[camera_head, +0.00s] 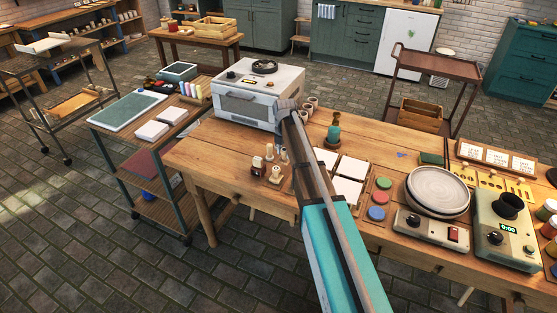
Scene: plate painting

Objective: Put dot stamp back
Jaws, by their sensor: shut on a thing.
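My gripper (287,106) is at the far end of my arm, above the left part of the wooden worktable and in front of the white oven. The stamp's marking face cannot be made out. A small wooden stamp holder (262,175) lies on the table below and left of my arm. The arm partly covers this area.
The white oven (240,107) stands close behind the gripper. Bare wood (215,160) lies left of the holder.

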